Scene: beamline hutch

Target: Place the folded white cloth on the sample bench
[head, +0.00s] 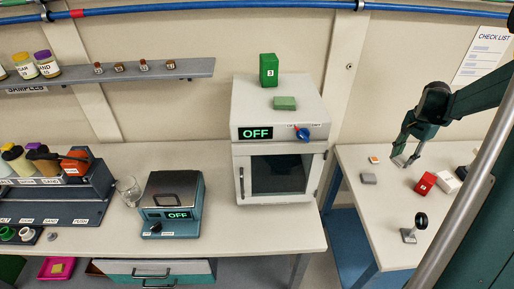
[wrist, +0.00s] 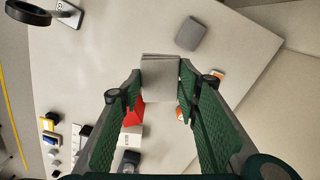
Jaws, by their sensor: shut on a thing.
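My gripper (head: 407,158) is above the right-hand table (head: 352,157). In the wrist view its two green fingers (wrist: 160,85) are closed on a pale grey-white folded piece with layered edges, which looks like the folded white cloth (wrist: 160,78). The cloth also shows small and pale at the fingertips in the head view (head: 400,162). It is held clear of the fingers' base, with table surface behind it. The long bench (head: 280,234) on the left carries an oven and a hotplate. No label shows which surface is the sample bench.
On the right-hand table are a grey block (head: 368,178), an orange-and-white piece (head: 374,159), a red block (head: 425,182), a white block (head: 447,182) and a round-headed stand (head: 409,236). The oven (head: 275,120), hotplate (head: 172,205) and glass beaker (head: 128,191) stand on the long bench.

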